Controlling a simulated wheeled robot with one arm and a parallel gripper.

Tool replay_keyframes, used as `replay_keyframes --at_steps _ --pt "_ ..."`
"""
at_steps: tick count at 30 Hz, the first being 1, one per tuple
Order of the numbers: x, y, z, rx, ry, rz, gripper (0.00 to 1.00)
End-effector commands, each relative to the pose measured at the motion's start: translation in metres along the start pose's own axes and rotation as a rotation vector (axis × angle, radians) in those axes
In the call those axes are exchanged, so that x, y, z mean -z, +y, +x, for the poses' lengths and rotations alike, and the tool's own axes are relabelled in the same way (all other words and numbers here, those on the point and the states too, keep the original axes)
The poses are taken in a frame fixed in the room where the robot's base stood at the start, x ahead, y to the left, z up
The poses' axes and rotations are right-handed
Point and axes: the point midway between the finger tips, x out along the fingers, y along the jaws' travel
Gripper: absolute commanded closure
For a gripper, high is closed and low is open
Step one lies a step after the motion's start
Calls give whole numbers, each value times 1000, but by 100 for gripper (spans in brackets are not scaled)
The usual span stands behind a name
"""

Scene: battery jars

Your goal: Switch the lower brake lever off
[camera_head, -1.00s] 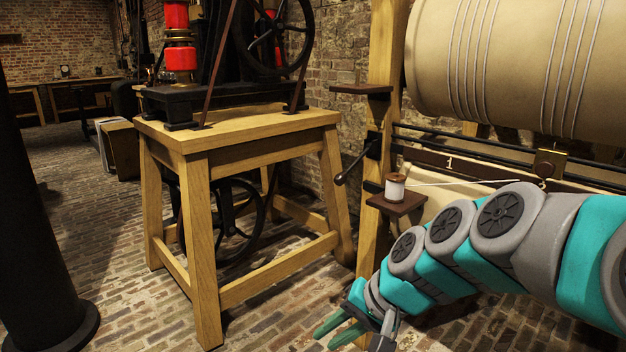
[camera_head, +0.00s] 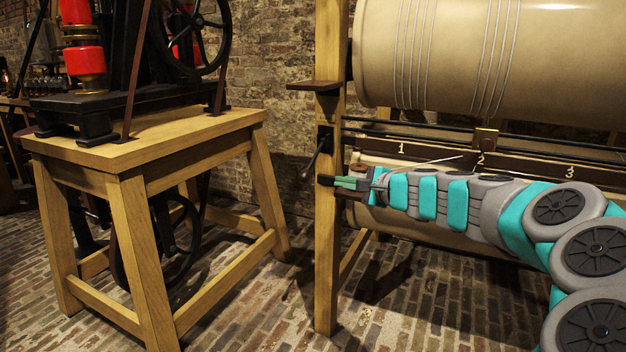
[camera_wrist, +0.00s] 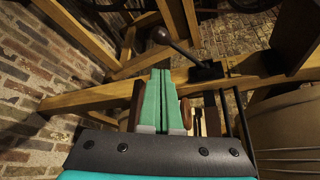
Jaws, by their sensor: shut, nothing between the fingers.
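One black brake lever (camera_head: 314,157) shows on the upright wooden post. Its arm slants down and left to a round knob. It also shows in the wrist view (camera_wrist: 181,50), above my fingertips in the picture, with the knob at upper left and the mount on the post at right. Whether it is the lower of several levers, I cannot tell. My gripper (camera_head: 345,182) is beside the post, a little below and right of the knob in the head view. Its green fingers (camera_wrist: 163,75) are shut and empty. A visible gap separates the fingertips from the lever.
A wooden post (camera_head: 328,260) stands left of a large cream drum (camera_head: 450,55). A small shelf (camera_head: 315,86) juts from the post above the lever. A numbered rail (camera_head: 425,150) runs right. A wooden stand (camera_head: 130,190) is at left, with bare brick floor between.

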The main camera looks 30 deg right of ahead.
Motion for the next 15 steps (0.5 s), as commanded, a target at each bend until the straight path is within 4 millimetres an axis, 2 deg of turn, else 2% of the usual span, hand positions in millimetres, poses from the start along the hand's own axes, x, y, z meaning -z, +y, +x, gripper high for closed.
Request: replay_keyframes --at_steps 4,8,15 --pt "-1 0 3 -1 -2 -1 100" --pt "-1 0 15 -1 -4 -1 100" --pt "-3 3 54 -6 -6 -2 100"
